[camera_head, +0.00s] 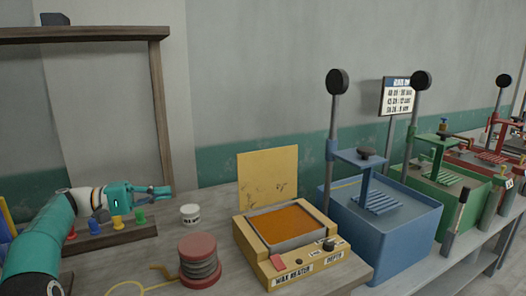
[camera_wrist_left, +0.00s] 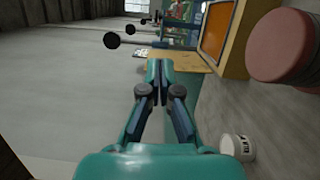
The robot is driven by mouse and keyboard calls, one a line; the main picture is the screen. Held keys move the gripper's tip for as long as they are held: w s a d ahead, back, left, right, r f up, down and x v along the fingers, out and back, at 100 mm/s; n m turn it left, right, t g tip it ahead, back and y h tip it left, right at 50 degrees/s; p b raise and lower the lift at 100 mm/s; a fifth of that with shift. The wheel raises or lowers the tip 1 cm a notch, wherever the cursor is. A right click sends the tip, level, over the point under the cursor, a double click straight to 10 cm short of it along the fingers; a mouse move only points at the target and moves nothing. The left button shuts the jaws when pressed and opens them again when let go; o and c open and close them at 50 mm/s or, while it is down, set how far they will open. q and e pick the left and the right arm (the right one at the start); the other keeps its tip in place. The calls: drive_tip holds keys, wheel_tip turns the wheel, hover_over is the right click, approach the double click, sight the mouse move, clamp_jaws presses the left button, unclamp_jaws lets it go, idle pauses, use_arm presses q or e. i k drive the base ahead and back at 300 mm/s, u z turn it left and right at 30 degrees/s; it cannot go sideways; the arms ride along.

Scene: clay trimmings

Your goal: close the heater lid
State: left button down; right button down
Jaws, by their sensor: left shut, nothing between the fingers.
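The wax heater (camera_head: 290,250) is a yellow box with an orange wax pan (camera_head: 283,222) on the bench. Its yellow lid (camera_head: 267,178) stands upright at the back edge, open. My left gripper (camera_head: 168,191) is shut and empty, left of the lid and apart from it, above the bench. In the left wrist view my left gripper (camera_wrist_left: 158,68) points toward the lid (camera_wrist_left: 190,62), with the heater (camera_wrist_left: 232,35) at upper right. My right gripper is not in view.
A small white jar (camera_head: 190,214) and a red-topped spool (camera_head: 199,262) stand left of the heater. A blue bin with a lever press (camera_head: 385,225) stands close on its right. A wooden rack (camera_head: 110,237) with coloured pegs lies under my left arm.

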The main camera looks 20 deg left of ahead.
sight(268, 176)
drive_tip(key=u, duration=0.05)
drive_tip(key=i, duration=0.9)
drive_tip(key=u, duration=0.05)
